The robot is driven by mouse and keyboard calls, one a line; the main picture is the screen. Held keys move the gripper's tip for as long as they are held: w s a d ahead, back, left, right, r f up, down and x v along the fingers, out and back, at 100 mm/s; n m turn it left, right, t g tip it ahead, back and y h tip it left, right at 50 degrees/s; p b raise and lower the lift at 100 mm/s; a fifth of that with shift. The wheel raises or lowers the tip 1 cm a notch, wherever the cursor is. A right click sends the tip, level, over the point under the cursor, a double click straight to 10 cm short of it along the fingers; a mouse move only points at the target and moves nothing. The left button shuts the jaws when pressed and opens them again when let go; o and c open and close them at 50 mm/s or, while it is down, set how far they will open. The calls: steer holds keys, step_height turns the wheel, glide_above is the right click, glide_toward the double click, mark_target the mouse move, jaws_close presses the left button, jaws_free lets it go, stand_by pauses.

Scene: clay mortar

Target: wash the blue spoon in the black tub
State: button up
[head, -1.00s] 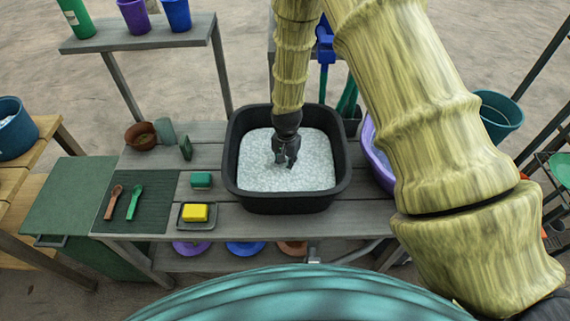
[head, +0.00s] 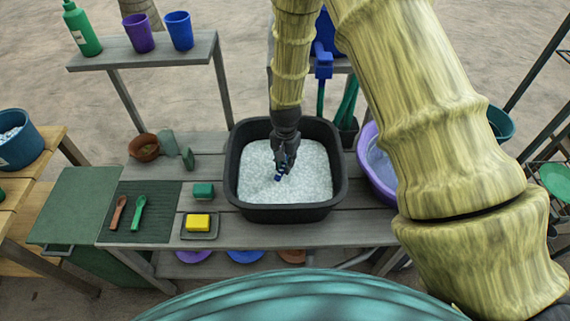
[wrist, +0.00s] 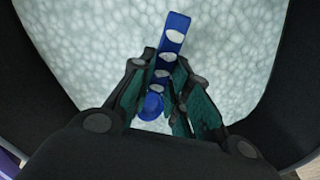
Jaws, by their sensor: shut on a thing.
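The black tub (head: 234,200) stands on the grey bench and holds whitish, foamy-looking contents. My gripper (head: 284,170) points down inside the tub and is shut on the blue spoon (head: 279,176). In the wrist view, my gripper (wrist: 164,98) has its fingers on both sides of the blue spoon (wrist: 173,38), whose handle extends away, with a rounded blue part near the fingers. Whitish patches show along the spoon. The spoon is above or at the foam surface; I cannot tell whether it touches it.
A brown spoon (head: 118,212) and a green spoon (head: 139,212) lie on a dark mat left. A yellow sponge (head: 198,222) sits on a small tray, with a green block (head: 203,190) behind. A purple basin (head: 368,165) stands close on the tub's right.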

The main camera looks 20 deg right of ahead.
step_height(320, 180, up, 11)
steer(key=p, duration=0.6)
steer(key=shift+f, duration=0.2)
stand_by(1.2)
step_height(320, 180, up, 4)
steer(key=shift+p, duration=0.6)
